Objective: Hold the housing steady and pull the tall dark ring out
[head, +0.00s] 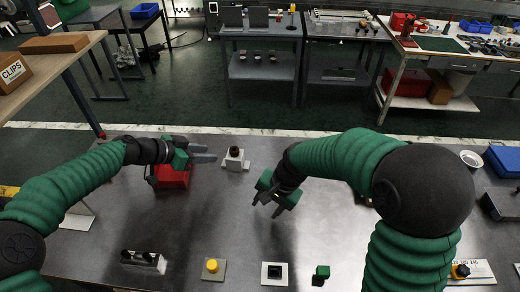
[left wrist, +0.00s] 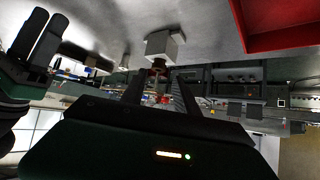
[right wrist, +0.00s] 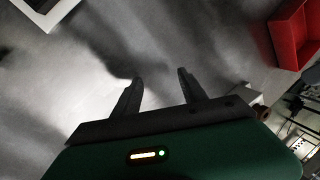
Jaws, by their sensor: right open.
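The housing (head: 235,164) is a small pale block on a flat base, upright on the metal bench. A dark ring (head: 237,151) stands at its top. In the left wrist view the housing (left wrist: 166,45) hangs upside down ahead of the fingers, with the brownish dark ring (left wrist: 159,64) below it. My left gripper (head: 213,154) is open, left of the housing, fingers pointing at it and apart from it. It shows open in its wrist view too (left wrist: 158,92). My right gripper (head: 267,208) is open and empty, right of and nearer than the housing; its fingers point down over bare bench (right wrist: 160,85).
A red bin (head: 172,179) sits under my left gripper. The bench middle is clear.

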